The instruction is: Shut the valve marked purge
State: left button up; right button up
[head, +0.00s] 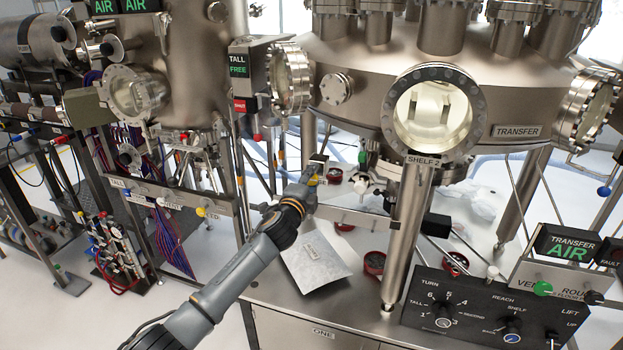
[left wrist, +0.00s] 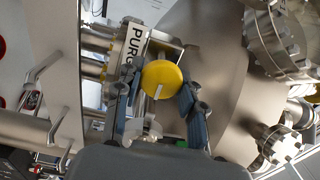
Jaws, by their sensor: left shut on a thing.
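In the left wrist view a yellow round valve knob (left wrist: 161,78) with a pale bar across its face sits beside a white label reading PURG, its end cut off (left wrist: 134,45). The blue fingers of my left gripper are on either side of the knob, shut on it. In the head view my left arm reaches up from the bottom to the rail below the transfer chamber, and my left gripper (head: 313,180) is at that rail. The knob itself is mostly hidden there by the gripper. My right gripper is not in view.
The large transfer chamber (head: 340,45) with round ports stands behind. A metal leg (head: 404,235) marked SHELF 2 and a black control panel (head: 470,305) are at the right. A metal plate (head: 312,258) is beside my forearm. Other valve knobs line a rail (head: 160,190) at the left.

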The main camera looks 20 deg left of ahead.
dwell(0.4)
pick_arm(q)
jog(key=o, duration=1.2)
jog(key=shift+s, duration=0.15)
jog(key=s, duration=1.1)
jog(key=shift+s+a, duration=0.15)
jog(key=shift+s, duration=0.25)
jog(key=shift+f, duration=0.1)
